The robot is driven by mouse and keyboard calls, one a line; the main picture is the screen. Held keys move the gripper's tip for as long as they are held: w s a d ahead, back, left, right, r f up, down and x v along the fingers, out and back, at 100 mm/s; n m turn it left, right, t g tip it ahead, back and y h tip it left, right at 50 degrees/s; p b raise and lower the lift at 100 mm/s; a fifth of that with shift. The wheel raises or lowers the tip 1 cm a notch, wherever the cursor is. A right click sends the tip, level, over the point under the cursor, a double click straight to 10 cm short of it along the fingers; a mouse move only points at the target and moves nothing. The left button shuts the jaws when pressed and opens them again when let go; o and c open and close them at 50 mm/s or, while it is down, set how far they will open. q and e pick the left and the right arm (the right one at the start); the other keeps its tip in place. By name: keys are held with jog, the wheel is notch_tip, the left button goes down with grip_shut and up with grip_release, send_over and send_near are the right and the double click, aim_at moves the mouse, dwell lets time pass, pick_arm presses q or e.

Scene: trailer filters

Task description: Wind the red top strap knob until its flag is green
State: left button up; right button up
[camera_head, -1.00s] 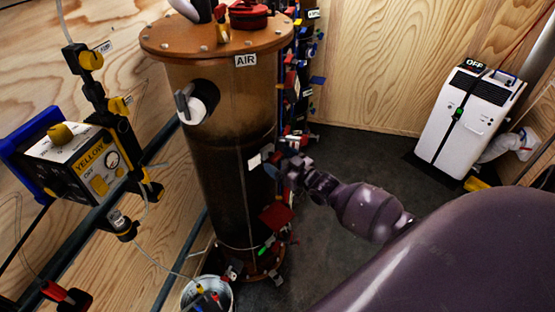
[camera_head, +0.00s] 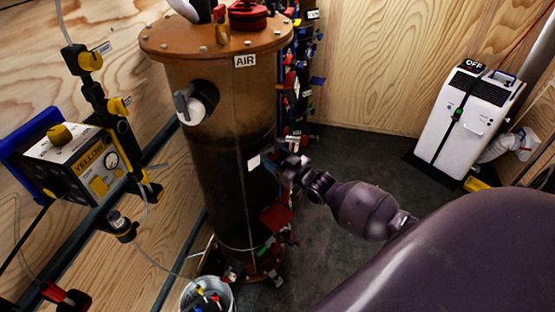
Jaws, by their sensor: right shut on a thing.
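A tall brown filter tank (camera_head: 228,215) labelled AIR stands left of centre, with hardware along its right side. My right arm comes in from the lower right, and my right gripper (camera_head: 284,170) is at the tank's right side, about mid height. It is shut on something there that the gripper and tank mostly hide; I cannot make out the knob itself. A small red plate (camera_head: 276,216) sits just below the gripper on the tank's side. I cannot tell whether it is the strap's flag. No green flag is clear to me. My left gripper is not in view.
A yellow-labelled pump box (camera_head: 75,165) with valves and hoses is on the left wall. A white bucket (camera_head: 190,300) stands at the tank's foot. A white unit marked OFF (camera_head: 468,115) stands at the back right. Dark floor between is clear.

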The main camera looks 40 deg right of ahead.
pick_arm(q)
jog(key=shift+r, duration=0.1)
pick_arm(e)
jog(key=shift+n, duration=0.7)
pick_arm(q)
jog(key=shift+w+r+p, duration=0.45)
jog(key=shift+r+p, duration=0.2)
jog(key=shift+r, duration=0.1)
pick_arm(e)
jog(key=shift+n, duration=2.1)
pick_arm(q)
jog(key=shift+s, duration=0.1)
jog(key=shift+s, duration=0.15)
pick_arm(e)
jog(key=o, duration=0.9)
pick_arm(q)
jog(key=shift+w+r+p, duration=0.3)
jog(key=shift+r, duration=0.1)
pick_arm(e)
jog(key=s, duration=0.3)
jog(key=s+d, duration=0.1)
jog(key=s, duration=0.3)
jog(key=s+d, duration=0.1)
jog(key=s, duration=0.2)
jog(key=shift+s, duration=0.35)
